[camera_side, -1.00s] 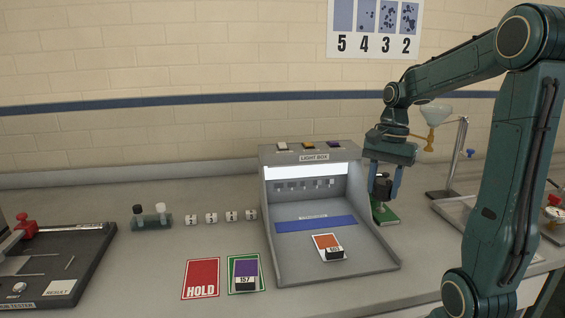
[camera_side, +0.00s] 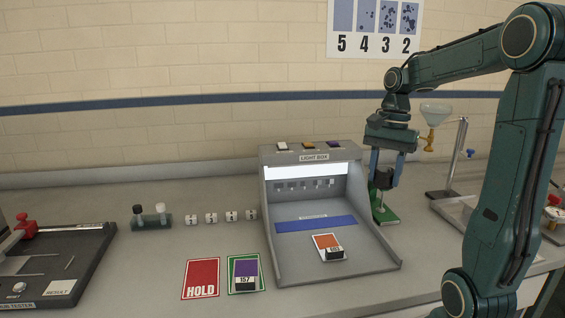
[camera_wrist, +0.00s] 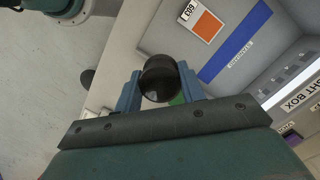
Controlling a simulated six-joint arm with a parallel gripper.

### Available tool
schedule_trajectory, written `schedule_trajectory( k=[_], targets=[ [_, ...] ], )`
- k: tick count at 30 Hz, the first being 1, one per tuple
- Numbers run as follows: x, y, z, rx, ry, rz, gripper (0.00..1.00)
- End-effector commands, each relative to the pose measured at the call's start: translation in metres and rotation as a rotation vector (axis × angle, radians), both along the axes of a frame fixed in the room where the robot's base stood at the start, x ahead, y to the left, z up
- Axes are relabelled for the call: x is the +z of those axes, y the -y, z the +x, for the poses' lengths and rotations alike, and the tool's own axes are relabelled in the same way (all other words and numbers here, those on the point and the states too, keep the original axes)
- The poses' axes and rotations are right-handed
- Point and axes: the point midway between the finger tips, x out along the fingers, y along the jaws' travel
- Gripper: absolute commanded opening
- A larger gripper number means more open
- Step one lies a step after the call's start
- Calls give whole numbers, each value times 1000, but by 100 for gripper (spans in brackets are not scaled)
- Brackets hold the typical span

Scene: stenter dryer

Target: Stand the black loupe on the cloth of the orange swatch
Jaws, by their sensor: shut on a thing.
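The black loupe (camera_wrist: 159,78) is held between the fingers of my gripper (camera_side: 387,181), which is shut on it. In the side view the loupe (camera_side: 384,178) hangs upright just right of the light box, above a green card or mat (camera_side: 388,215) on the bench. The orange swatch (camera_side: 326,241) lies on the light box floor near its front, with a black-and-white number label on its lower edge. In the wrist view the swatch (camera_wrist: 208,25) is at the top, beyond the loupe. My gripper is to the right of the swatch and higher.
The grey light box (camera_side: 276,215) has side walls and a blue strip (camera_side: 316,224) on its floor. A red HOLD card (camera_side: 201,278) and a purple swatch (camera_side: 244,268) lie left of it. A stand with a funnel (camera_side: 437,110) is right of my gripper.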

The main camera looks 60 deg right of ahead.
Motion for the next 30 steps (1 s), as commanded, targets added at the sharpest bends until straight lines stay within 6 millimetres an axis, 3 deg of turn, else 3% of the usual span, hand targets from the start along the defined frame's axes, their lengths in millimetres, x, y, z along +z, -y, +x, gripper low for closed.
schedule_trajectory(
  k=[8,21,30],
  targets=[
    [-17,1,21,3,2,7,17],
    [-91,-11,98,-5,0,10,17],
    [-122,-21,124,-9,-2,0,17]
  ],
)
